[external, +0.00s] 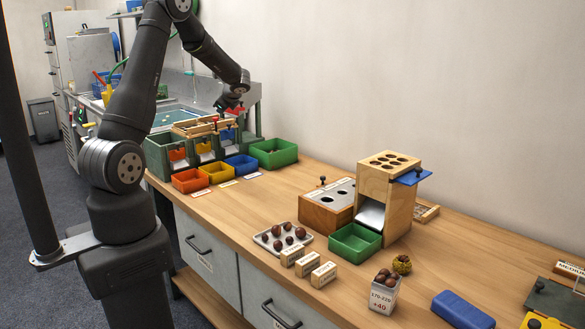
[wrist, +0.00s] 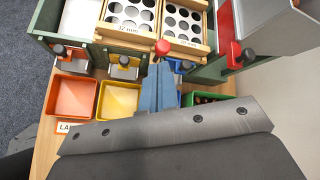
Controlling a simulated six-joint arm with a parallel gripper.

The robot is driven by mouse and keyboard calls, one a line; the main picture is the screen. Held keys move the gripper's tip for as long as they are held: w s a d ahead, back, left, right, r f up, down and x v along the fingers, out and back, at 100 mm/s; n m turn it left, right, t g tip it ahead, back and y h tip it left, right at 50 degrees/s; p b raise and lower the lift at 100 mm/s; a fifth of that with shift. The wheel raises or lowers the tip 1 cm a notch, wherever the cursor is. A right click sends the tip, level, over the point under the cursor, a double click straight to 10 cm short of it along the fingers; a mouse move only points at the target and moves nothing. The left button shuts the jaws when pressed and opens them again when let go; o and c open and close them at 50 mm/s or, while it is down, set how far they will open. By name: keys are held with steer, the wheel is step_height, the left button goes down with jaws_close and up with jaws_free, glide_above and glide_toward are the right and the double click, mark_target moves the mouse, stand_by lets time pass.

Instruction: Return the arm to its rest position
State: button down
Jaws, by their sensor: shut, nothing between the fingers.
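My arm (external: 140,85) rises at the left of the external view and bends over toward the sorting station (external: 160,157) at the back of the bench. My gripper (external: 232,104) hangs above this station, pointing down. In the wrist view the gripper (wrist: 158,84) shows as a narrow blue-grey shape. It is shut with nothing visible between its fingers. A red knob (wrist: 163,47) appears just beyond the fingertips; I cannot tell whether they touch. The sieve tray (wrist: 130,17) with round holes lies below. The dark wrist housing hides the lower part of the wrist view.
Orange (external: 190,181), yellow (external: 218,173) and blue (external: 242,164) bins stand before the station, with a green bin (external: 274,152) to their right. A wooden chute (external: 388,195), a chestnut tray (external: 270,246) and a labelled bag (external: 384,296) stand further right. Bare bench lies between.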

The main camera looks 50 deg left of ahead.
step_height(320, 180, up, 15)
steer(key=d+n+h, duration=0.2)
steer(key=n+h, duration=0.4)
steer(key=n, duration=0.5)
steer(key=shift+w+d+n, duration=0.2)
steer(key=shift+w+n, duration=0.1)
steer(key=shift+w, duration=0.1)
